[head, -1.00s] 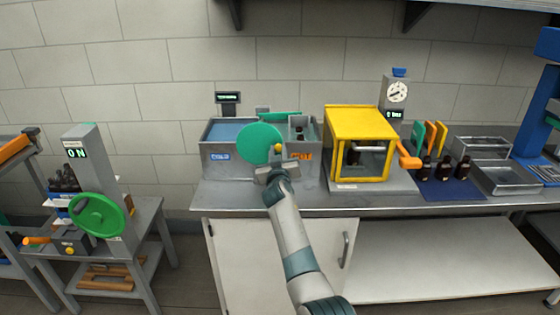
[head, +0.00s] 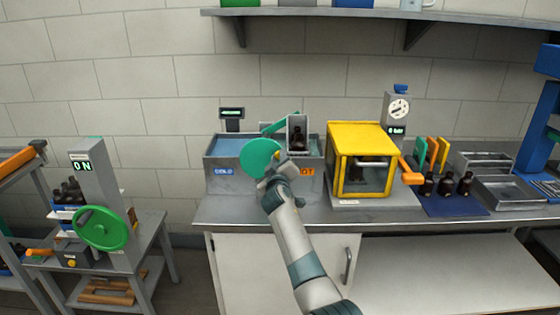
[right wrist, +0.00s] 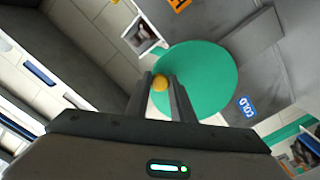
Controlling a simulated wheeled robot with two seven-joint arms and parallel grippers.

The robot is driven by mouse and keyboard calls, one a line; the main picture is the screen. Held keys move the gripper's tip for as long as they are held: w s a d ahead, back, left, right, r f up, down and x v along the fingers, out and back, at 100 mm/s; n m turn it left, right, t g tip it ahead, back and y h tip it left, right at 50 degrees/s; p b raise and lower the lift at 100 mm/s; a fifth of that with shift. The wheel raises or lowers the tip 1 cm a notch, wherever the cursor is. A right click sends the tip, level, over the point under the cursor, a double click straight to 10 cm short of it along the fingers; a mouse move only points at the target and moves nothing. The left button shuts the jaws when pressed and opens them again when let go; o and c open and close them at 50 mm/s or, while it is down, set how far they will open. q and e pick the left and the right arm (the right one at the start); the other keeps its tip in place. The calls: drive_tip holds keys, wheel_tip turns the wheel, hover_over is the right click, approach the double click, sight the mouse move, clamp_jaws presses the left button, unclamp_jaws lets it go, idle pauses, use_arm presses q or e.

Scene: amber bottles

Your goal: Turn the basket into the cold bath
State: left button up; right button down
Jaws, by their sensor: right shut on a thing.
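The basket (head: 290,132) is a grey open-fronted box with a dark bottle (head: 298,138) in it. It stands raised over the right, hot side of the bath, beside a slanted green arm (head: 274,127). The cold bath (head: 228,147) with blue water is on the left, marked by a COLD label (head: 223,171). A green disc (head: 258,157) is on the bath's front. My right gripper (right wrist: 161,92) is shut on the disc's yellow knob (right wrist: 159,83). The basket also shows in the right wrist view (right wrist: 143,36). My left gripper is not in view.
A yellow-framed box (head: 361,135) with an orange handle stands close to the right of the bath. Several dark bottles on a blue mat (head: 452,207) and metal trays are farther right. A green wheel (head: 102,228) is on the left stand. A shelf (head: 330,22) hangs above.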

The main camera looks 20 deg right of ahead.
sight(263, 143)
drive_tip(key=shift+w+a+r+n+p, duration=0.15)
drive_tip(key=shift+a+r+n, duration=0.3)
drive_tip(key=shift+n, duration=0.4)
drive_tip(key=shift+w+a+r+n+p, duration=0.1)
drive_tip(key=shift+a+r+n+p, duration=0.1)
drive_tip(key=shift+r+n, duration=0.5)
drive_tip(key=shift+w+a+r+n+p, duration=0.15)
drive_tip(key=shift+a+r+n, duration=0.2)
drive_tip(key=shift+n, duration=0.7)
drive_tip(key=shift+w+a+r+n+p, duration=0.1)
drive_tip(key=shift+a+r+n+p, duration=0.1)
drive_tip(key=shift+a+n, duration=0.45)
drive_tip(key=shift+w+a+r+n+p, duration=0.1)
drive_tip(key=shift+a+r+n, duration=0.1)
drive_tip(key=shift+n, duration=0.85)
drive_tip(key=shift+w+a+n, duration=0.15)
drive_tip(key=shift+a+n, duration=0.5)
drive_tip(key=shift+n, duration=0.45)
drive_tip(key=shift+a+n, duration=0.1)
drive_tip(key=shift+n, duration=0.2)
drive_tip(key=c, duration=1.5)
unclamp_jaws()
drive_tip(key=shift+a+f, duration=0.1)
drive_tip(key=shift+c, duration=0.2)
drive_tip(key=shift+f, duration=0.1)
